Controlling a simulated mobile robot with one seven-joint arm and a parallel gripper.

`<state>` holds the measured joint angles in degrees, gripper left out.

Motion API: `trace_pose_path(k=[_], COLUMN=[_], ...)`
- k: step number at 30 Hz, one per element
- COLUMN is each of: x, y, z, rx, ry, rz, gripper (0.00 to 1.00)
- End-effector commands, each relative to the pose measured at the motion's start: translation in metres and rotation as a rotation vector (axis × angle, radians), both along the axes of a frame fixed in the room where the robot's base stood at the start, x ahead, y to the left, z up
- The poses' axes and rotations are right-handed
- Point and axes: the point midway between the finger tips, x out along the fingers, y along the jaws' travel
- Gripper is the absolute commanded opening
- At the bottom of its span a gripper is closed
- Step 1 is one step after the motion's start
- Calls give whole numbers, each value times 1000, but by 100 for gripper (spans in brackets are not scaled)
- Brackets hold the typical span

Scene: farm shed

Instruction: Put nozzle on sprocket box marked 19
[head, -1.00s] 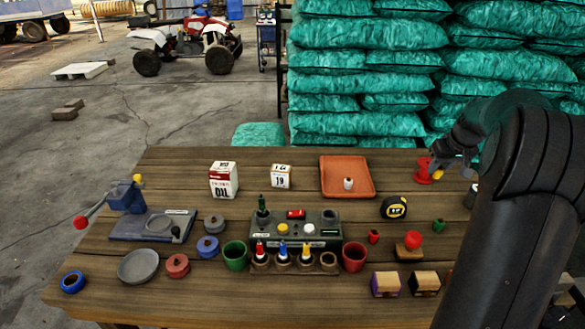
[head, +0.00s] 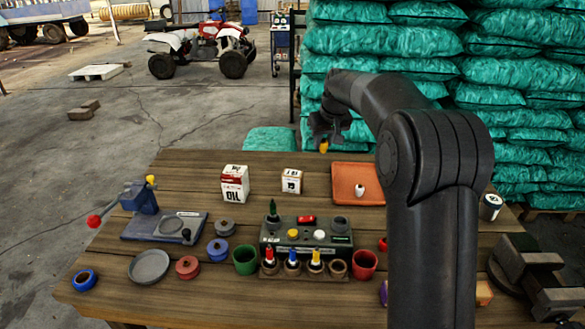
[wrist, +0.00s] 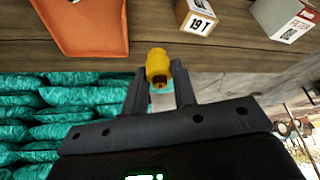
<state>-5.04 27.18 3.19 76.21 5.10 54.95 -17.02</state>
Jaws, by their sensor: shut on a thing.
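My gripper (head: 324,142) is shut on a small yellow nozzle (head: 323,147), held in the air above the table's far edge. The nozzle also shows between the two fingers in the wrist view (wrist: 157,66), with a dark hole at its near end. The sprocket box marked 19 (head: 291,181) is a small white and tan carton standing upright at the back of the table, below and left of my gripper in the head view. It shows at the top of the wrist view (wrist: 196,18), apart from the nozzle.
A white and red oil box (head: 234,183) stands left of the sprocket box. An orange tray (head: 345,190) with a small white piece (head: 360,191) lies to its right. A grey-green block with several coloured pieces (head: 305,238) is in front. Teal sacks (head: 420,60) are stacked behind.

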Motion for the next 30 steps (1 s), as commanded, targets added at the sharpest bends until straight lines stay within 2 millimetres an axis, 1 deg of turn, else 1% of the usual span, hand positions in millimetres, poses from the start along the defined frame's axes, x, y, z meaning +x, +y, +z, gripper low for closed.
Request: trace_pose_path(k=[1, 6, 9, 12, 15, 19, 24, 27, 30], x=[3, 14, 20, 24, 27, 27, 27, 27, 27], y=[13, 50, 70, 83, 91, 92, 92, 92, 92], z=[-8, -32, -44, -53, -57, -64, -88, -98, -98], rx=[0, -1, -1, 0, 0, 0, -1, 0, 0], ry=[3, 3, 2, 1, 0, 1, 3, 0, -1], rz=[5, 5, 4, 2, 1, -1, 0, 0, 0], gripper=[4, 4, 4, 4, 4, 4, 4, 4, 4])
